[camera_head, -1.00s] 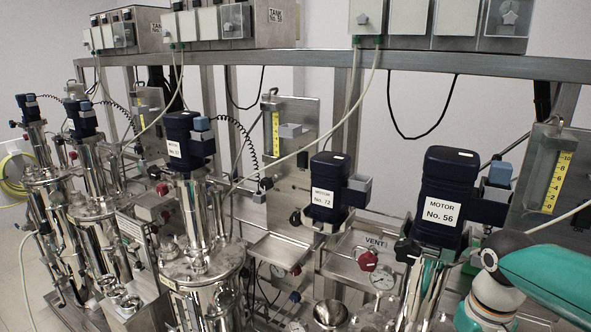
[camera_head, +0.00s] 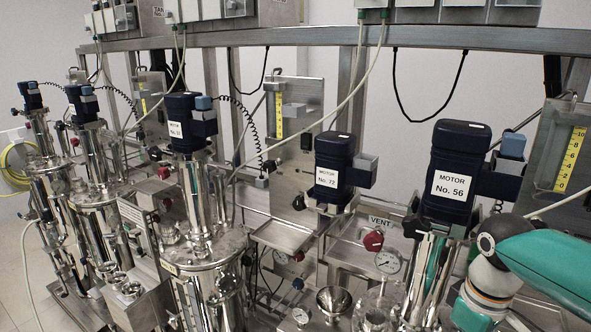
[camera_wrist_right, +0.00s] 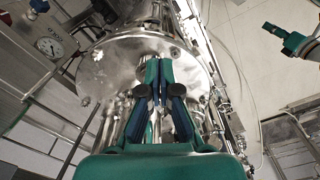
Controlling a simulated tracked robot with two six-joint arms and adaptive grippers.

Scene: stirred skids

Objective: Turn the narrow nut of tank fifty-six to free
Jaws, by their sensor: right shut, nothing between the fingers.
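The dark blue motor labelled No. 56 (camera_head: 455,180) stands on a shiny steel column (camera_head: 425,275) at the right of the head view. My right arm crosses in front of it from the right edge; its gripper is outside that view. In the right wrist view my right gripper (camera_wrist_right: 160,90) is shut and empty, its fingers in front of a round steel flange (camera_wrist_right: 110,68) on a tank. I cannot make out the narrow nut; the fingers may cover it. I cannot tell whether the fingers touch the flange.
A red vent knob (camera_head: 373,241) and a pressure gauge (camera_head: 388,261) sit left of the column. Motor No. 72 (camera_head: 333,170) stands further left, then several more tanks. A steel frame rail (camera_head: 300,37) runs behind. A teal and dark part shows at the wrist view's upper right.

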